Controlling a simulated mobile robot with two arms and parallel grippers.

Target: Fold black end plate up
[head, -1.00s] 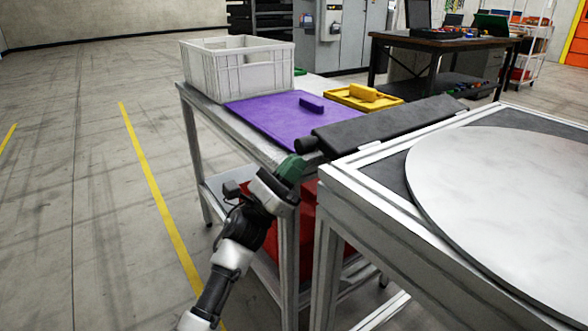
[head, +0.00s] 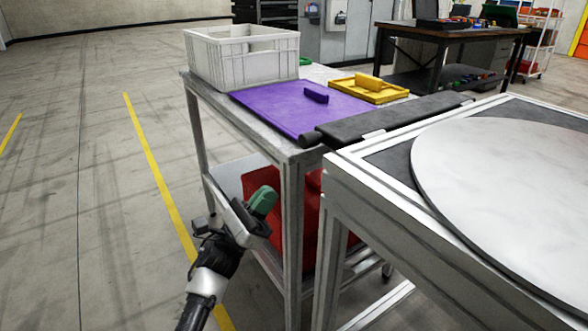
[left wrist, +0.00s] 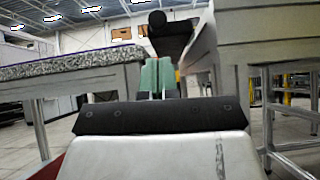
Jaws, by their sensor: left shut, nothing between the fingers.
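The black end plate (head: 400,118) is a long dark flap along the far-left edge of the turntable frame, lying roughly flat. A black cylindrical end (head: 309,140) sticks out at its near-left end. My left gripper (head: 263,202), with green fingertips, is shut and empty. It is below and left of that cylindrical end, clear of the plate, in front of the side cart. In the left wrist view, the fingers (left wrist: 157,76) point toward the gap under the plate's dark underside (left wrist: 175,44); the round end (left wrist: 157,19) shows above them. My right gripper is not in view.
The frame (head: 385,205) carries a large round grey disc (head: 510,180). The side cart (head: 240,112) holds a white crate (head: 240,72), a purple mat (head: 275,105) and a yellow tray (head: 395,96). A red bin (head: 285,235) sits below. Open floor lies left.

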